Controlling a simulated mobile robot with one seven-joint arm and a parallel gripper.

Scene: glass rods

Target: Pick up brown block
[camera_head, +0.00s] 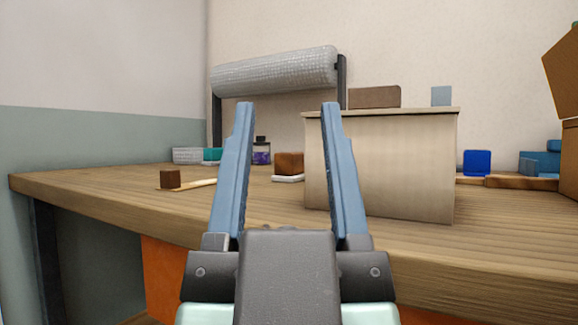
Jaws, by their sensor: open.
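Several brown blocks are in view, and I cannot tell which one is meant. A small dark brown block (170,179) sits at the left of the wooden table, beside or on the end of a pale stick (200,183). A reddish-brown block (289,163) rests on a white piece (288,178) and shows between my fingers. A flat brown block (374,97) is on top of a beige box (385,165). My gripper (288,106) is open and empty, its blue fingers pointing away from me in front of the table.
The wooden table (110,195) has clear room along its front left. A wrapped roll on a dark stand (275,72) is behind. A purple-labelled bottle (261,152) and a white tray (187,155) stand at the back. A blue block (477,162) and cardboard boxes (568,160) are right.

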